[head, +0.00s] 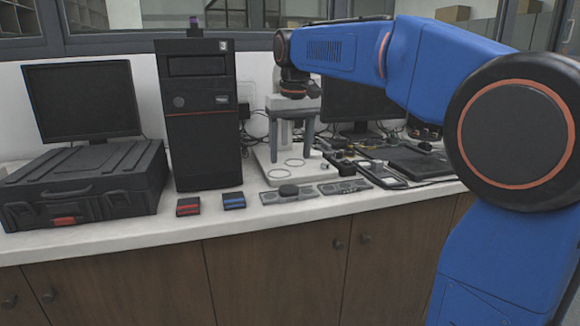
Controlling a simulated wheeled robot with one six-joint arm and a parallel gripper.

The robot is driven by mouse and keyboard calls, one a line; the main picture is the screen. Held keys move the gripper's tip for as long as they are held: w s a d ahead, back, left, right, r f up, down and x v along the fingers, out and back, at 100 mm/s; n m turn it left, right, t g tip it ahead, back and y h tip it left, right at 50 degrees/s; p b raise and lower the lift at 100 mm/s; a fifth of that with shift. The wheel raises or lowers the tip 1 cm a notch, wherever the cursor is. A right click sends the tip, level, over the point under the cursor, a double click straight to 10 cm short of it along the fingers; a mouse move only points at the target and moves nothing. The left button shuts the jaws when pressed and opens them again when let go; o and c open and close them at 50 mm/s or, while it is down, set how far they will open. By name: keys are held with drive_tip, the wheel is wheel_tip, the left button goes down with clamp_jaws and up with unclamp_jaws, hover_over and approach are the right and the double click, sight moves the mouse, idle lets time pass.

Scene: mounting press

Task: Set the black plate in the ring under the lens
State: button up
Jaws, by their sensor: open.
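A small round black disc, which looks like the black plate (288,190), lies on a flat grey tray (268,198) near the counter's front edge. The press has a pale base (263,159) behind it, with thin ring outlines on top. One ring (293,162) lies toward the back and another ring (283,173) nearer the front; both look empty. My gripper (297,145) points down over the base, its grey fingers apart with nothing seen between them. It is behind and above the black disc, away from it. The lens cannot be made out; my gripper and wrist cover part of the press.
A black computer tower (199,115), a black case (85,185) and a monitor (82,100) stand at left. Red (188,206) and blue (234,201) small boxes lie by the front edge. A second tray (344,187) and cluttered devices (410,162) fill the right.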

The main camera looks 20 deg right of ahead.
drive_tip(key=s+d+f+t, duration=0.15)
drive_tip(key=s+f, duration=0.25)
drive_tip(key=s, duration=0.5)
drive_tip(key=s+d+f, duration=0.3)
drive_tip(key=s+f, duration=0.1)
drive_tip(key=s, duration=0.4)
drive_tip(key=s+d+f+m+t, duration=0.1)
drive_tip(key=s+d+f+t, duration=0.1)
drive_tip(key=s+f, duration=1.3)
drive_tip(key=shift+d+f, duration=0.2)
drive_tip(key=shift+f, duration=0.15)
